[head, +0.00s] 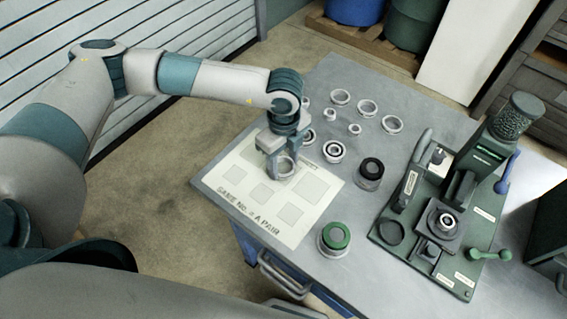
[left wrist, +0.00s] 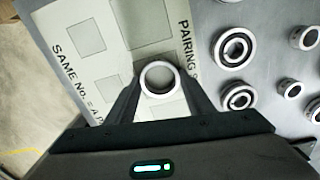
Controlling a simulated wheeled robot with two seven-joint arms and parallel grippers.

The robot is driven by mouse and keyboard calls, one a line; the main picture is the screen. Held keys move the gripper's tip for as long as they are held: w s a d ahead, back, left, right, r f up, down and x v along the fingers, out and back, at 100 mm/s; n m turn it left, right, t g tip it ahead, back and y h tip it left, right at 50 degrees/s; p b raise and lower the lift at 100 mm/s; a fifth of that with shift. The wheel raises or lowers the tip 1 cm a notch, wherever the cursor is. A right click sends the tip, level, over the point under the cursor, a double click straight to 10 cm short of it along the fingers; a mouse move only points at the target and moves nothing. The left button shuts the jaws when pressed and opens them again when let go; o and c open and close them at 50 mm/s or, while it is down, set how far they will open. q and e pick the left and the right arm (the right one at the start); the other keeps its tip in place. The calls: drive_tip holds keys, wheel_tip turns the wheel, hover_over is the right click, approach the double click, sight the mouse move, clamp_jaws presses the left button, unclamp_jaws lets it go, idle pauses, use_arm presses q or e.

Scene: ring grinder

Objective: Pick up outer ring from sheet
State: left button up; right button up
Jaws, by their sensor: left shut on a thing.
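A plain metal outer ring (head: 286,165) is between the fingers of my left gripper (head: 275,164), over the white pairing sheet (head: 236,194). In the left wrist view the ring (left wrist: 158,93) shows as a bright band with an open centre, and the fingertips of the left gripper (left wrist: 157,88) touch it from both sides. The gripper is shut on the ring. I cannot tell if the ring still touches the sheet (left wrist: 65,65). My right gripper is not in view.
Several loose rings and bearings lie on the grey table, including one bearing (head: 333,150) right of the sheet. A black-topped pot (head: 370,170) and a green-topped pot (head: 335,236) stand nearby. A green grinder fixture (head: 440,215) fills the right side.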

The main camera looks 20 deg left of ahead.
use_arm(q)
drive_tip(key=shift+r, duration=0.1)
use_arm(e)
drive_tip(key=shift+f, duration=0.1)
use_arm(q)
drive_tip(key=shift+r+b, duration=0.5)
wheel_tip(320, 180, up, 2)
drive_tip(key=shift+r+b, duration=0.1)
drive_tip(key=shift+b, duration=0.55)
use_arm(e)
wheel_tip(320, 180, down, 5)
drive_tip(key=b, duration=0.3)
use_arm(q)
drive_tip(key=s+d+r+b, duration=0.1)
drive_tip(key=s+d+r, duration=0.6)
drive_tip(key=d, duration=0.2)
drive_tip(key=shift+s+r, duration=0.3)
drive_tip(key=shift+s, duration=0.05)
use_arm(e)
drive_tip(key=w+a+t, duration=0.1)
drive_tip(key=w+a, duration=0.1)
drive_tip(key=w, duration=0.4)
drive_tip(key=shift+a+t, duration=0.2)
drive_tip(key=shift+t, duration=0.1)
use_arm(q)
drive_tip(key=shift+a, duration=0.15)
